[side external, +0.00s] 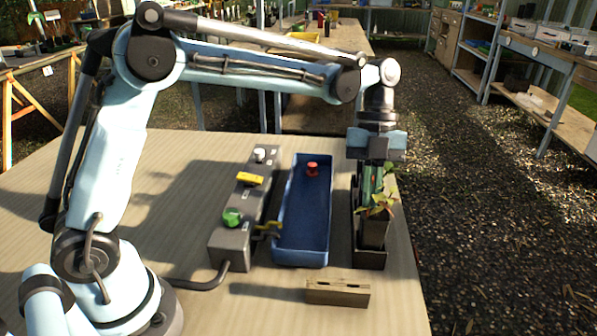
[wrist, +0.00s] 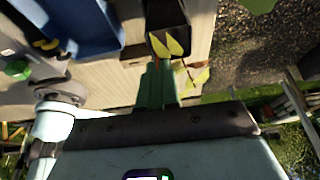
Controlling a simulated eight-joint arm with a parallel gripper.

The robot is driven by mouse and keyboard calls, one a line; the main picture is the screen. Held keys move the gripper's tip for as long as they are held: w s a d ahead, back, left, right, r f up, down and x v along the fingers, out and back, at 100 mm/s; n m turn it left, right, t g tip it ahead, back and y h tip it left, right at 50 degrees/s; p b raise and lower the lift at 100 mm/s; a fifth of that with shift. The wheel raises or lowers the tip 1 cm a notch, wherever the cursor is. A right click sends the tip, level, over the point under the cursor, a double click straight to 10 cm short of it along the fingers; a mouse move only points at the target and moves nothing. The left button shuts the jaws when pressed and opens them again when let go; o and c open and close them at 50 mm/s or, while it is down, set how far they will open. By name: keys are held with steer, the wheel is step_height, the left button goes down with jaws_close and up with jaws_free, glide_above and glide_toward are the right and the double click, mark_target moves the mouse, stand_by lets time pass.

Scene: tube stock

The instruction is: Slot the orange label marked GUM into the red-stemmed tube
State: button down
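The plant tube (side external: 374,233) is a dark square pot at the front of a narrow dark tray (side external: 369,259); green and yellowish-red leaves rise from it. In the wrist view, yellow leaves (wrist: 170,44) show just beyond my fingertips, with a thin reddish-orange streak near them that may be a stem. My gripper (side external: 372,188) points down over the tray, right behind and beside the leaves. Its green fingers also show in the wrist view (wrist: 156,72), close together. Whether they hold anything is unclear. I cannot make out an orange label or the word GUM.
A tan slotted block (side external: 337,292) stands at the table's front, its slots dark. A blue tray (side external: 302,225) with a red knob-like object (side external: 312,169) lies left of the dark tray. Further left is a grey control box (side external: 244,215). The table's right edge is close.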

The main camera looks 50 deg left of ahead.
steer(key=shift+f, duration=0.25)
steer(key=c, duration=1.3)
jaws_free()
steer(key=shift+r, duration=0.1)
steer(key=v, duration=1.2)
